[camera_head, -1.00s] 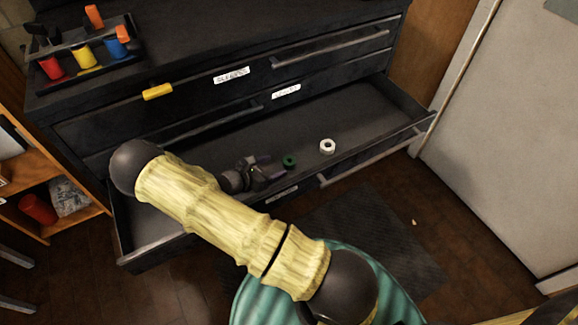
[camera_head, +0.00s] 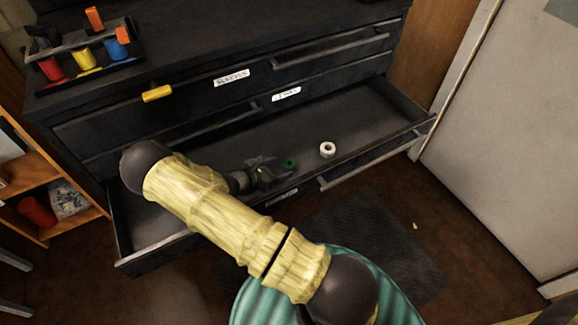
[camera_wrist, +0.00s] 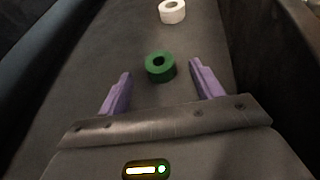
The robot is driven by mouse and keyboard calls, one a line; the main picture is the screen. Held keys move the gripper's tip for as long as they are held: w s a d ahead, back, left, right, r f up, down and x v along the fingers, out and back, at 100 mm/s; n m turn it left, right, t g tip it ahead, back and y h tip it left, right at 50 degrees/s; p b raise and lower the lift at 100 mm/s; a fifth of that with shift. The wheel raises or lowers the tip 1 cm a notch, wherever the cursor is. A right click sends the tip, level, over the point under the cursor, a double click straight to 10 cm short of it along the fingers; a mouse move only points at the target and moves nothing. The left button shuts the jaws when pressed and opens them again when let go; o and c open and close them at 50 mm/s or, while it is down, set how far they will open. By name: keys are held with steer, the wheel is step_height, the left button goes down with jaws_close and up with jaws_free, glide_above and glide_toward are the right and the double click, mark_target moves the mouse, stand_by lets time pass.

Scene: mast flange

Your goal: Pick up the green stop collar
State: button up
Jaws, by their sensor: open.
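The green stop collar (camera_wrist: 160,67) is a short ring with a dark centre hole, lying on the drawer floor. In the wrist view it sits just ahead of and between the purple fingertips of my gripper (camera_wrist: 159,77), apart from both. In the head view the collar (camera_head: 289,164) shows small at the fingertips of my gripper (camera_head: 277,166), partly covered by a finger. My gripper is open and empty, low inside the open drawer (camera_head: 365,110).
A white ring (camera_head: 327,149) lies in the drawer beyond the green collar; it also shows in the wrist view (camera_wrist: 172,11). The drawer's front wall (camera_head: 372,150) runs close beside my gripper. A rack of coloured parts (camera_head: 88,62) stands on the cabinet top.

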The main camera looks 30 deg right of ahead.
mark_target(286, 165)
steer(key=x, duration=0.2)
steer(key=b+x, duration=0.1)
steer(key=x, duration=0.1)
steer(key=shift+a+f, duration=0.15)
steer(key=shift+f, duration=0.25)
steer(key=shift+w+d, duration=0.1)
steer(key=shift+d, duration=0.15)
steer(key=c, duration=1.1)
steer(key=shift+r, duration=0.1)
step_height(286, 165, up, 10)
steer(key=p, duration=0.2)
steer(key=shift+p, duration=0.35)
